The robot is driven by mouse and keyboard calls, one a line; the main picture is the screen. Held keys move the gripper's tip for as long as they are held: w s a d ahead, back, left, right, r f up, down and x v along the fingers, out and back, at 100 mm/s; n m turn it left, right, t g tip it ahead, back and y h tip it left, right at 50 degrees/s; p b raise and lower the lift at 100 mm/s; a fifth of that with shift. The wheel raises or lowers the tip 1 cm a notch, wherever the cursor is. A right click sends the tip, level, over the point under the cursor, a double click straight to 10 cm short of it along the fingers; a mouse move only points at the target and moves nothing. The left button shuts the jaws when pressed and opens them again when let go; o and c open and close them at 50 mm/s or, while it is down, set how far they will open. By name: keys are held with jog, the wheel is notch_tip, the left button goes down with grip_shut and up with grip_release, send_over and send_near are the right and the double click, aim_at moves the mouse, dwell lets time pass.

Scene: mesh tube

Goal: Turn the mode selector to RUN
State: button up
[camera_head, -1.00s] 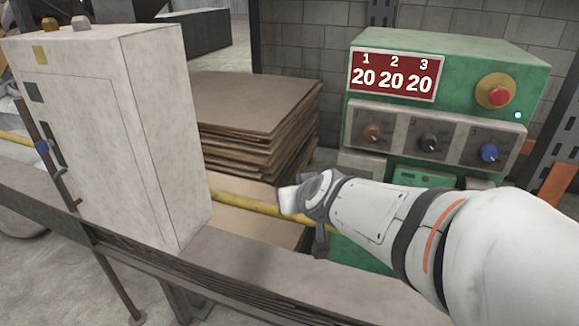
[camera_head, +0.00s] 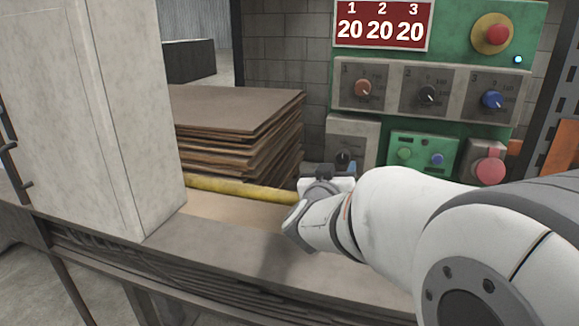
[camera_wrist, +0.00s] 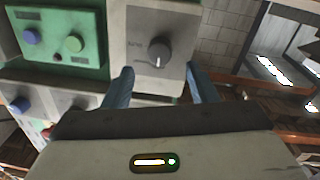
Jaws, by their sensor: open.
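The mode selector (camera_head: 343,157) is a dark round knob on a grey plate at the lower left of the green panel. In the wrist view the knob (camera_wrist: 160,52) shows a white pointer mark toward the bottom of the picture; the lettering around it is too small to read. My gripper (camera_wrist: 158,72) is open, its two blue fingers to either side below the knob in that picture, with nothing between them. I cannot tell whether they touch the knob. In the head view my gripper (camera_head: 338,172) is just below the selector and partly covers its plate.
Above are three dial knobs, brown (camera_head: 363,87), black (camera_head: 428,94) and blue (camera_head: 492,99), and a red stop button (camera_head: 496,34). A small green button box (camera_head: 422,152) and a red round button (camera_head: 489,170) sit right of the selector. A yellow rail (camera_head: 240,188) runs left.

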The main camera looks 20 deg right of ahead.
aim_at(341, 159)
jog(key=b+x, duration=0.1)
jog(key=x, duration=0.4)
